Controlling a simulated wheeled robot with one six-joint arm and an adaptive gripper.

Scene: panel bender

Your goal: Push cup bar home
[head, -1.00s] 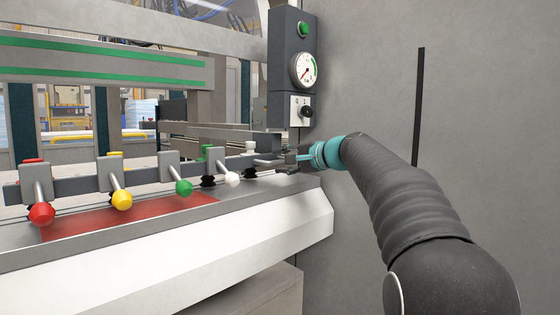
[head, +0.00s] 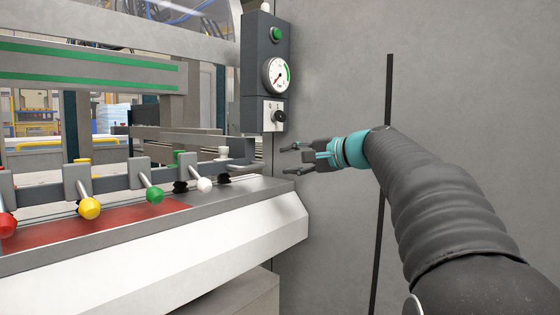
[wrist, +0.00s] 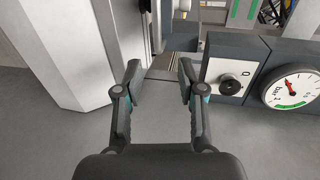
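The cup bar (head: 112,181) is a grey bar above the machine's table. It carries clamps with red, yellow, green and white ball-ended levers and black suction cups (head: 181,187) underneath. Its right end (head: 240,168) lies near the table's right edge. My gripper (head: 288,160) is in front of the grey wall, just right of the bar's end and apart from it in the picture. Its two fingers are spread with nothing between them. The wrist view also shows the open fingers (wrist: 160,80), pointing toward the machine; the bar is hard to make out there.
A control box with a green button (head: 277,34), a gauge (head: 276,75) and a black knob (head: 280,116) hangs above and left of my gripper. The white table front (head: 220,240) slopes below. A red strip (head: 100,222) lies under the bar. The wall is close behind my gripper.

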